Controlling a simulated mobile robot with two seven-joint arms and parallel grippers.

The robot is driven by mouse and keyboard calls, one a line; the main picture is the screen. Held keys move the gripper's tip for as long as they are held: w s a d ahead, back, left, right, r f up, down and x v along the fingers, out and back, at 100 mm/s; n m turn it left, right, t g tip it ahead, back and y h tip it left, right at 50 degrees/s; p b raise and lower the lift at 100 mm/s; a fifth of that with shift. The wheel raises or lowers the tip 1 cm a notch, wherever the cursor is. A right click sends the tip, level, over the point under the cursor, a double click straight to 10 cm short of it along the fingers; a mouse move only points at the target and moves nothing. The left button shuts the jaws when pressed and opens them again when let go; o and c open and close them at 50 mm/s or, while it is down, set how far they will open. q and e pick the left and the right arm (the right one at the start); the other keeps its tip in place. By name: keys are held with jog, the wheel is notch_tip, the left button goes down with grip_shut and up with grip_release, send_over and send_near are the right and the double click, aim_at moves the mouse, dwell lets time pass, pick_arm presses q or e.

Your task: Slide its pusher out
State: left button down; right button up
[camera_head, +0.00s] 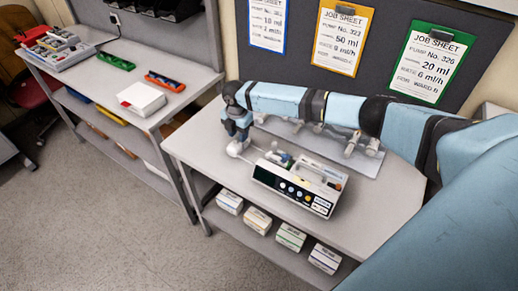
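An infusion pump (296,189) with a dark front panel, round buttons and a small screen sits on the grey bench, with a white carrying handle and small coloured parts on top. A pale rounded piece (236,149) lies just left of the pump, perhaps the pusher; a thin light part seems to run from it toward the pump. My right arm reaches in from the right behind the pump, and its gripper (238,141) points down at this piece, at or very near it. Its fingers are too small to tell open from shut. My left gripper is out of view.
Several small boxes (292,237) stand on the shelf below. A silver plate with metal holders (362,145) lies behind the pump under my arm. Job sheets (343,38) hang on the back board. The bench is bare to the pump's right.

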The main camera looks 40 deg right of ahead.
notch_tip(320, 180, up, 5)
jog(key=p, duration=0.4)
jog(key=shift+r, duration=0.15)
jog(key=shift+r+p, duration=0.75)
jog(key=shift+r, duration=0.05)
